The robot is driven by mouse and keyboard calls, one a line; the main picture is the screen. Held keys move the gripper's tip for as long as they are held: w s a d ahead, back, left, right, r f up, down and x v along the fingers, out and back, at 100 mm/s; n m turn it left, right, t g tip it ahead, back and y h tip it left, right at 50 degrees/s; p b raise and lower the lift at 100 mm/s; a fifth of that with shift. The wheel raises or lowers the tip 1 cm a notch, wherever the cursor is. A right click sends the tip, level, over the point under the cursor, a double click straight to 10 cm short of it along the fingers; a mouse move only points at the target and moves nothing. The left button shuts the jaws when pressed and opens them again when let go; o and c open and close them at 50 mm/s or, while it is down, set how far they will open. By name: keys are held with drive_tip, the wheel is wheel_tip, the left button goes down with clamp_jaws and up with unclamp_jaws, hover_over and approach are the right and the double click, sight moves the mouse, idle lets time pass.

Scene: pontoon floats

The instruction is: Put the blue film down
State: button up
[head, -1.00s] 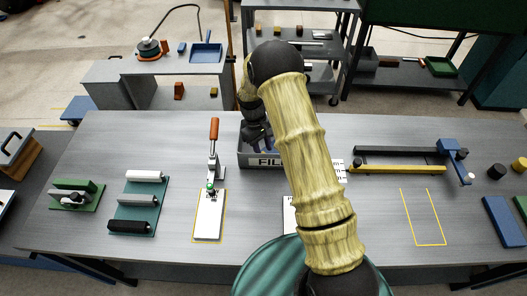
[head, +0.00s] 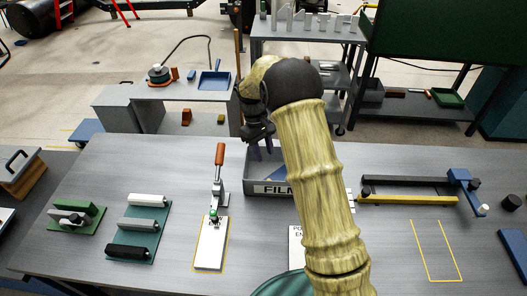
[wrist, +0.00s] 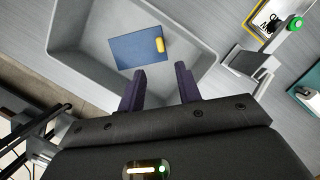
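The blue film (wrist: 138,50) is a flat blue rectangle with a yellow tab at one end. It lies on the floor of a grey open bin (wrist: 62,35) in the wrist view. In the head view my gripper (head: 262,150) is above the bin.
A toggle clamp with an orange handle (head: 220,155) stands left of the bin, by a white card (head: 210,245) in a yellow outline. A teal rack (head: 140,230) holds rollers farther left. A blue, black and yellow frame (head: 415,190) lies right. A yellow outline (head: 437,250) there is empty.

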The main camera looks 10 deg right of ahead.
drive_tip(key=s+d+r+m+t, duration=0.1)
drive_tip(key=s+d+r+m, duration=0.1)
drive_tip(key=s, duration=0.5)
drive_tip(key=s+d+r+m+t+y, duration=0.1)
drive_tip(key=s+d+r+m+t, duration=0.1)
drive_tip(key=s, duration=0.6)
drive_tip(key=s+d+r+m+t, duration=0.2)
drive_tip(key=s+r, duration=0.1)
drive_tip(key=s, duration=0.5)
drive_tip(key=shift+s+d+r+m+y, duration=0.15)
drive_tip(key=shift+r+m+y, duration=0.1)
drive_tip(key=shift+m+y, duration=0.15)
drive_tip(key=shift+s, duration=0.15)
